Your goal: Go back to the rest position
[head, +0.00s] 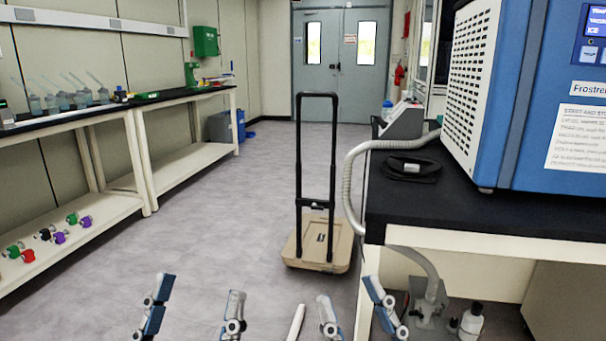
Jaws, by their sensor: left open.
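My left gripper (201,288) shows at the bottom of the head view, left of centre. Its two blue and grey fingers stand wide apart with only floor between them. My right gripper (347,288) is at the bottom, right of centre. Its two fingers are also apart, and I see nothing held between them. The right finger of this gripper overlaps the front leg of the dark-topped bench in the picture. A short white rod (296,322) shows between the two grippers; I cannot tell what it belongs to. Both wrists are cut off by the lower edge.
A flat trolley (294,249) with a tall black handle stands ahead. The blue freeze dryer (540,100) sits on the dark bench (420,215) at right, with a hose at its side. Benches (140,160) line the left wall. Grey doors (342,55) close the far end; floor at centre-left is clear.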

